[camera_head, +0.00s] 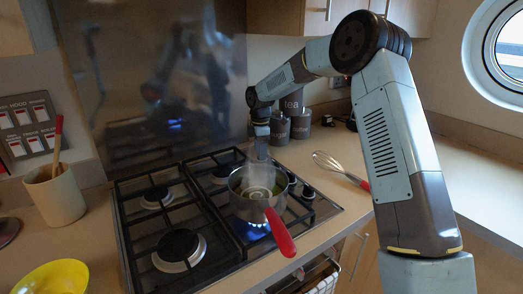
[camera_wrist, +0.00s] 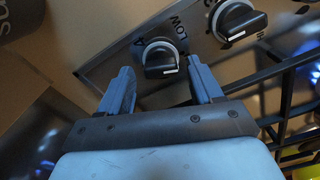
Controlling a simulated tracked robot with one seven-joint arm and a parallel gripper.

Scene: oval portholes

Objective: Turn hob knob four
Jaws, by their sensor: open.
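In the wrist view, a black hob knob (camera_wrist: 160,58) with a pale pointer bar sits on the metal hob panel, just beyond and between my open fingertips (camera_wrist: 161,68). The word LOW is printed beside it. A second knob (camera_wrist: 238,22) is up and to the right. Dark knobs (camera_head: 308,192) show on the hob's right side. Others are hidden by the pan.
A steaming saucepan (camera_head: 257,205) with a red handle (camera_head: 280,232) sits over a lit blue flame. Black pan grates (camera_head: 222,245) cover the hob. A whisk (camera_head: 340,170) lies on the counter to the right. Dark canisters (camera_head: 300,123) stand behind; a yellow bowl (camera_head: 55,278) is front left.

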